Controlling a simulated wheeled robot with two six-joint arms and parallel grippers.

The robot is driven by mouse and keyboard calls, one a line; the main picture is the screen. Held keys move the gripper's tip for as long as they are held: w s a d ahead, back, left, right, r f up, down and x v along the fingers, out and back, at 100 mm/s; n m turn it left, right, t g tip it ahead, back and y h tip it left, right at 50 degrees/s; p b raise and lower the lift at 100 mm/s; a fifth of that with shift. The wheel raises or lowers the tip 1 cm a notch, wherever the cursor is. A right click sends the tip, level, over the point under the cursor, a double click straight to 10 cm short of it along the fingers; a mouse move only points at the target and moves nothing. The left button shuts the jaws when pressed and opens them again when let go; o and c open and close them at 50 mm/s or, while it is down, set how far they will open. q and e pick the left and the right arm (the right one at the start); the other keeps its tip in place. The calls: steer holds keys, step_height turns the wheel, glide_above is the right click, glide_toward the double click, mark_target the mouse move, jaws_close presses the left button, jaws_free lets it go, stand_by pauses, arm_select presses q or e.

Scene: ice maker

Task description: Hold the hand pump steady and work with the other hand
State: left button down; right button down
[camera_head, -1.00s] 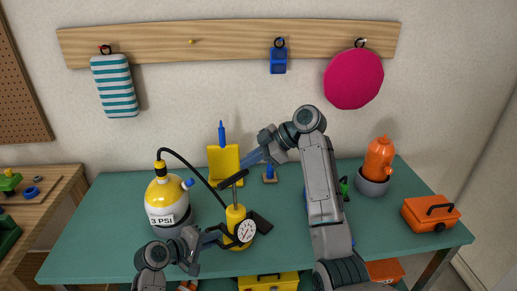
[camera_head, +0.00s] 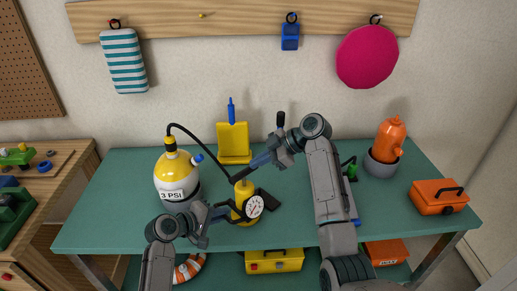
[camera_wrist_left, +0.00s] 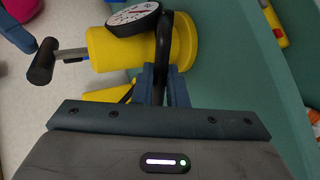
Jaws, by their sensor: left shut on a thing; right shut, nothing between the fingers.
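The yellow hand pump (camera_head: 241,190) stands on the green bench, with a round white gauge (camera_head: 254,207) on its front. My left gripper (camera_head: 228,212) is shut on a black bar at the pump's side; the left wrist view shows its blue fingers (camera_wrist_left: 164,84) around that bar. The pump's black handle (camera_wrist_left: 43,62) is at the left of that view, on a short stretch of rod. My right gripper (camera_head: 246,168) is shut and empty at the top of the pump, close to the handle; contact is unclear. A yellow and white tank (camera_head: 175,177) marked "3 PSI" joins a black hose.
A yellow holder (camera_head: 233,143) with a blue tool stands behind the pump. An orange bottle-like object (camera_head: 389,139) in a grey bowl (camera_head: 378,166) and an orange toolbox (camera_head: 438,197) are at the right. A yellow box (camera_head: 273,261) sits below the bench top. Items hang on the wall rail.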

steer(key=shift+s+f, duration=0.1)
steer(key=shift+f, duration=0.25)
steer(key=shift+d, duration=0.1)
steer(key=s+d+r, duration=0.1)
steer(key=d+r, duration=0.7)
steer(key=r, duration=0.2)
steer(key=shift+s+r, duration=0.25)
steer(key=shift+r, duration=0.1)
step_height(320, 180, up, 7)
stand_by(0.5)
stand_by(0.7)
